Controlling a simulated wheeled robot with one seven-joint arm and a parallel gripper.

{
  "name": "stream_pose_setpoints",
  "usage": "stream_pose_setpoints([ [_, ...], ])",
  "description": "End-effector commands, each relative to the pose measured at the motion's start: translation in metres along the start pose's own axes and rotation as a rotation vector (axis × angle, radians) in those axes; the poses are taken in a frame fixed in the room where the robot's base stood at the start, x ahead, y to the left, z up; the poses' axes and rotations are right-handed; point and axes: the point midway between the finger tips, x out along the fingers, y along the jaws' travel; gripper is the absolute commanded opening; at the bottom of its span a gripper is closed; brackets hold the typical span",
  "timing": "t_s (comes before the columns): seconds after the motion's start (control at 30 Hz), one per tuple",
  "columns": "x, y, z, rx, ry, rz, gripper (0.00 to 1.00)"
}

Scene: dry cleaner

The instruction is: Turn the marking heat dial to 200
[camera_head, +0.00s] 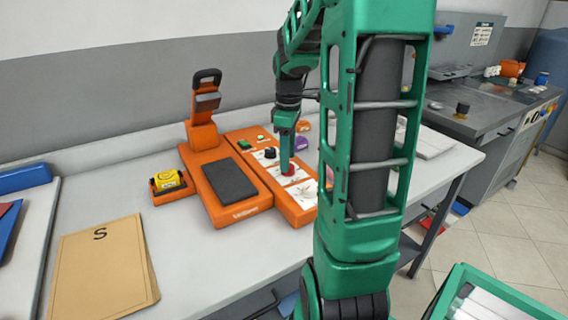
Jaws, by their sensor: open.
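The orange marking machine (222,207) stands on the white table, with a dark pad and a raised black-handled press at its back. Its control panel (297,203) on the right side carries white label plates, a black dial (270,153) and a red dial (288,168). My gripper (287,166) points down at the red dial, with its tip over or against it. The fingers look small and partly merged with the dial, so I cannot tell whether they touch it. The dial markings are too small to read.
A yellow item in an orange holder (167,181) sits left of the machine. A tan folder marked S (98,268) lies at front left. Purple and orange blocks (301,143) stand behind the panel. A grey counter (480,110) is at right.

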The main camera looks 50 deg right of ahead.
Motion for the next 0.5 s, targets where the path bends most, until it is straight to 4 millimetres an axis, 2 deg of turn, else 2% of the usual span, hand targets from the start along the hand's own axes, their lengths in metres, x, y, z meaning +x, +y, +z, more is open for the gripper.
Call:
stream_pose_setpoints([
  [0.2,0.022,0.000,0.001,0.001,-0.001,-0.001,0.50],
  [0.5,0.026,0.000,0.000,0.001,0.000,0.001,0.50],
])
